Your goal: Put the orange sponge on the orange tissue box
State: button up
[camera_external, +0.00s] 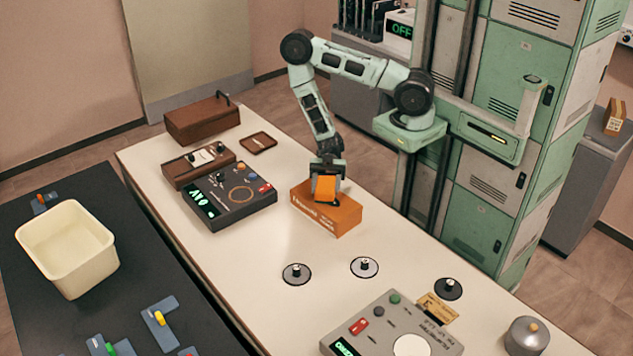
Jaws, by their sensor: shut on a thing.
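The orange sponge (325,187) is a small bright orange block held in my gripper (326,194). My gripper points down and is shut on the sponge. From this view I cannot tell whether the sponge touches the box top. The fingers and the sponge hide part of the box's top.
A dark console (229,200) with a green display stands left of the box. Behind it are a brown case (202,119) and a small brown tray (258,142). Round dark discs with knobs (364,267) lie in front. A cream bin (68,243) stands on the dark table.

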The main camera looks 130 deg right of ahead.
jog(key=shift+f, duration=0.55)
jog(key=shift+f, duration=0.2)
jog(key=o, duration=0.9)
jog(key=shift+o, duration=0.2)
jog(key=shift+r, duration=0.15)
jog(key=shift+s+d, duration=0.1)
jog(key=shift+d, duration=0.05)
jog(key=b+v, duration=0.3)
jog(key=v, duration=0.8)
jog(key=shift+s+d+r, duration=0.2)
jog(key=shift+s, duration=0.1)
